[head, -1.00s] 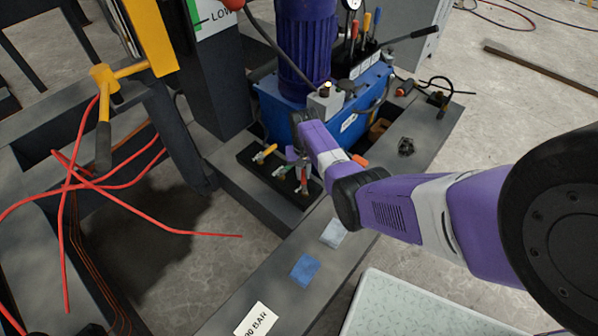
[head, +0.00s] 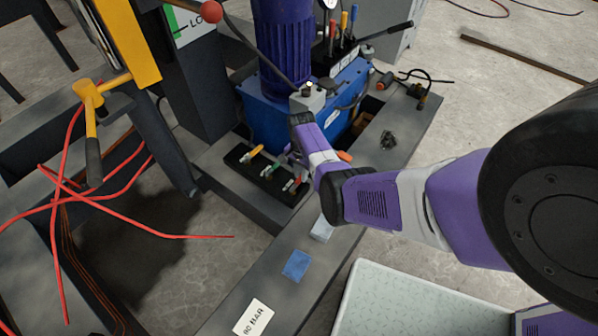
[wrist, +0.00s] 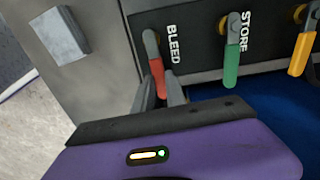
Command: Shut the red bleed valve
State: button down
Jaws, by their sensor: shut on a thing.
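The red bleed valve's lever (wrist: 157,76) points downward from its grey pivot in the wrist view, beside the label BLEED. My gripper (wrist: 161,92) is shut on the free lower end of this lever, one finger on each side. In the head view the red lever (head: 290,184) shows small at the near end of the black valve panel (head: 236,160). My gripper's fingers are hard to make out there, being small and partly hidden by my wrist.
A green STORE lever (wrist: 232,62) and a yellow lever (wrist: 302,50) stand in the same row. Past the panel is a blue power unit (head: 348,80) with a motor (head: 285,50). Red hoses (head: 110,200) lie at left. A blue cloth (head: 297,265) lies on the near beam.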

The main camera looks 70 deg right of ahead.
jog(key=shift+s+m, duration=0.15)
jog(key=shift+m, duration=0.25)
jog(key=c, duration=1.4)
grip_release()
jog(key=shift+o, duration=0.2)
notch_tip(320, 180, up, 8)
jog(key=p, duration=0.3)
jog(key=shift+f, duration=0.1)
